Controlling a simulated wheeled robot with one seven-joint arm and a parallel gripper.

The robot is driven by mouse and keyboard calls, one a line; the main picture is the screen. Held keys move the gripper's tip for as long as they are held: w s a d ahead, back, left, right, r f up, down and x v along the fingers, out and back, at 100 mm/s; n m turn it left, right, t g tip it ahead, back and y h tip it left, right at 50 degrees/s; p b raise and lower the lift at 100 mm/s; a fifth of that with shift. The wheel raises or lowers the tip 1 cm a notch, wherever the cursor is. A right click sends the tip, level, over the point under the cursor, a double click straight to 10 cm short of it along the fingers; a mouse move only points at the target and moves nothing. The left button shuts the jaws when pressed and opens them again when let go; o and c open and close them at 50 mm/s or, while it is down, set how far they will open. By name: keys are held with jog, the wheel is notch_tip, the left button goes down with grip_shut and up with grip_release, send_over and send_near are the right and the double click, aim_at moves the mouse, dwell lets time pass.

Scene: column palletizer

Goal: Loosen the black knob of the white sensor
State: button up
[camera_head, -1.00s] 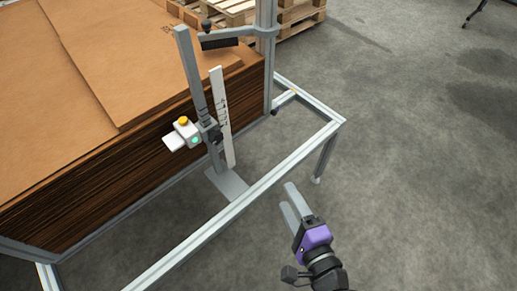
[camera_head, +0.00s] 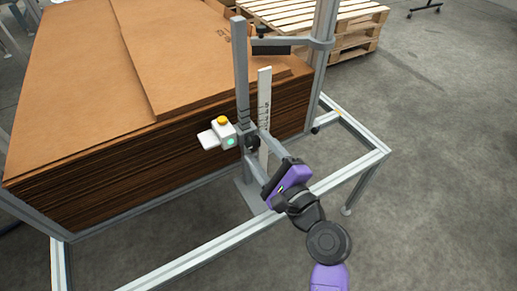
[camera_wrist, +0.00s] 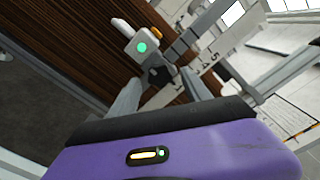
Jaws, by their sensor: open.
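The white sensor (camera_head: 222,131) sits on a grey upright post (camera_head: 242,70), with a yellow-orange button on top and a green light on its side. Its black knob (camera_head: 252,143) is small and partly hidden by my fingers in the head view. My gripper (camera_head: 256,149) is open, with its fingertips at the knob. In the wrist view the sensor (camera_wrist: 139,44) is at upper middle, and the dark knob (camera_wrist: 158,75) lies between the two grey fingers of my gripper (camera_wrist: 160,78). I cannot tell whether either finger touches it.
A white scale (camera_head: 264,110) stands beside the post. Stacked brown cardboard (camera_head: 150,140) fills the left. A metal frame rail (camera_head: 335,179) runs below my gripper. An arm with a black block (camera_head: 271,49) reaches over the post.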

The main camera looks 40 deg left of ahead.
jog(key=shift+w+a, duration=0.2)
jog(key=shift+a, duration=0.3)
jog(key=shift+c, duration=0.3)
grip_shut()
